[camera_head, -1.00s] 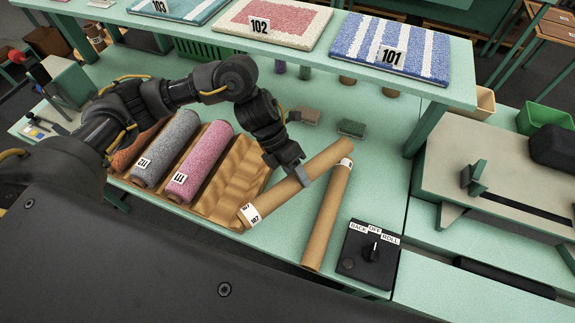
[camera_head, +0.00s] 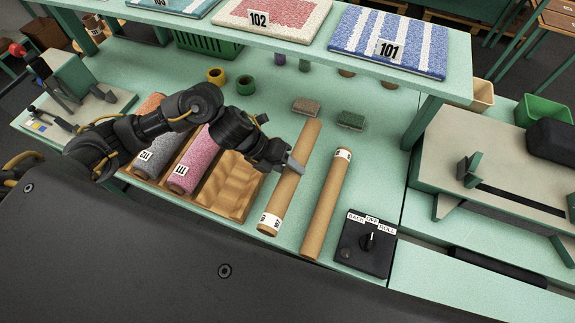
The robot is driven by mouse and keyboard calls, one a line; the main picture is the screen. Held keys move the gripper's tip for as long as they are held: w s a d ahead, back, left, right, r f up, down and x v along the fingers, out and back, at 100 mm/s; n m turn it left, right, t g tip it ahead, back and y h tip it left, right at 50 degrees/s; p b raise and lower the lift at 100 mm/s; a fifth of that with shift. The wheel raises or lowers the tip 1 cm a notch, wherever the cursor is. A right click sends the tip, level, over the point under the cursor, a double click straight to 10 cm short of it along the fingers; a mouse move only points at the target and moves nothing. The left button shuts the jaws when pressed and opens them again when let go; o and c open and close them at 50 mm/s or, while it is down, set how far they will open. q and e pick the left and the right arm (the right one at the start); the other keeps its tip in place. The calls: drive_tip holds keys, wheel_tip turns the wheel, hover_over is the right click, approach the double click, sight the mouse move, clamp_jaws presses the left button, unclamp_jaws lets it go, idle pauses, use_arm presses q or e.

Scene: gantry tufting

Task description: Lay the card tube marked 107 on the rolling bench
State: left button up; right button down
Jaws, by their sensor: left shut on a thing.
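A brown card tube (camera_head: 286,189) with a white label at its near end is in my left gripper (camera_head: 294,166). The label's digits are too small now to read surely; it read 107 a second ago. My left gripper is shut around the tube's middle. The tube points away from me, slightly tilted to the right, over the green bench top (camera_head: 385,135); I cannot tell whether it touches the surface. A second card tube (camera_head: 322,212) lies to its right, roughly parallel, with a white label at its far end. My right gripper is not in view.
A wooden tray (camera_head: 232,184) with a pink roll (camera_head: 201,150) marked 111 and a grey roll (camera_head: 154,144) lies left. A black control box (camera_head: 357,256) marked BACK, OFF, ROLL sits right. Two brushes (camera_head: 305,106) lie behind. A shelf with rugs overhangs the back.

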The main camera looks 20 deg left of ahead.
use_arm(q)
drive_tip(key=shift+f+b, duration=3.5)
drive_tip(key=shift+f, duration=0.7)
drive_tip(key=o, duration=1)
drive_tip(key=shift+o, duration=1.1)
drive_tip(key=shift+s, duration=0.1)
drive_tip(key=shift+a, duration=0.25)
drive_tip(key=b+v, duration=0.1)
drive_tip(key=v, duration=0.9)
drive_tip(key=shift+d+r+b, duration=0.15)
drive_tip(key=shift+r+b, duration=0.25)
drive_tip(key=shift+r, duration=0.1)
